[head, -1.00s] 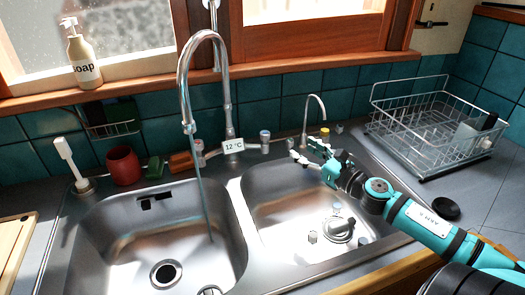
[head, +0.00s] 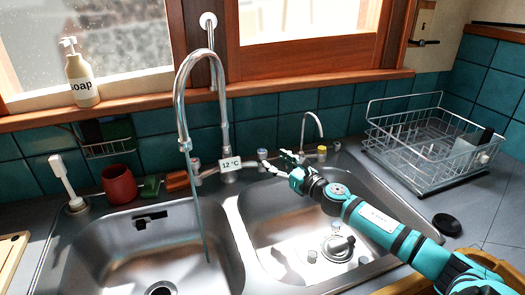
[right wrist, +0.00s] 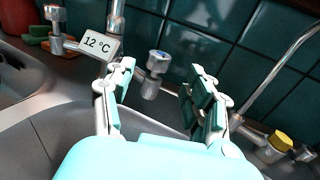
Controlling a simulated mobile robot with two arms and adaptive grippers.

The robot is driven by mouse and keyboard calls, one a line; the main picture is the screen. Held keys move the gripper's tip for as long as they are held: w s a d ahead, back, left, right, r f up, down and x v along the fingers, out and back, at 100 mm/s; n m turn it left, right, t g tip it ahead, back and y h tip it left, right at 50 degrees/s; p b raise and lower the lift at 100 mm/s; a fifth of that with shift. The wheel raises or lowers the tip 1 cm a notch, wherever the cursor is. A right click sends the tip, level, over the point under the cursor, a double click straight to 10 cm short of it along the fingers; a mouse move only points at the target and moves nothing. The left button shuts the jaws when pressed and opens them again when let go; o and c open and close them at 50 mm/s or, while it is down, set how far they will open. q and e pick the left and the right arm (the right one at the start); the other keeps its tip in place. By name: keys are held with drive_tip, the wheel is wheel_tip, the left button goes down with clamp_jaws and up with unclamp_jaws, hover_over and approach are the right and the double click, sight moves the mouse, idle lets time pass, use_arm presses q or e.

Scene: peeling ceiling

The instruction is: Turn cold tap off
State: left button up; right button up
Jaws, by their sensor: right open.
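The tall chrome faucet (head: 223,110) stands behind the double sink, and a thin stream of water (head: 198,205) falls from its spout into the left basin. The cold tap (head: 262,155), a chrome knob with a blue cap, is right of the faucet. It also shows in the right wrist view (right wrist: 158,62), between my fingers in the picture and a little beyond their tips. My right gripper (head: 278,162) is open and empty, just right of the cold tap with no clear contact. The other tap knob (head: 195,165) is left of the faucet. My left gripper is not in view.
A "12 °C" tag (head: 231,163) hangs at the faucet base. A small thin spout (head: 312,120) and a yellow-capped knob (head: 322,152) stand just right of my gripper. A wire dish rack (head: 425,145) is at the right. The right basin (head: 270,215) lies under my arm.

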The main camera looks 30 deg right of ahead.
sight(265, 155)
drive_tip(key=w, duration=0.4)
drive_tip(key=w+a+p, duration=0.1)
drive_tip(key=w, duration=0.2)
drive_tip(key=shift+c, duration=0.3)
clamp_jaws()
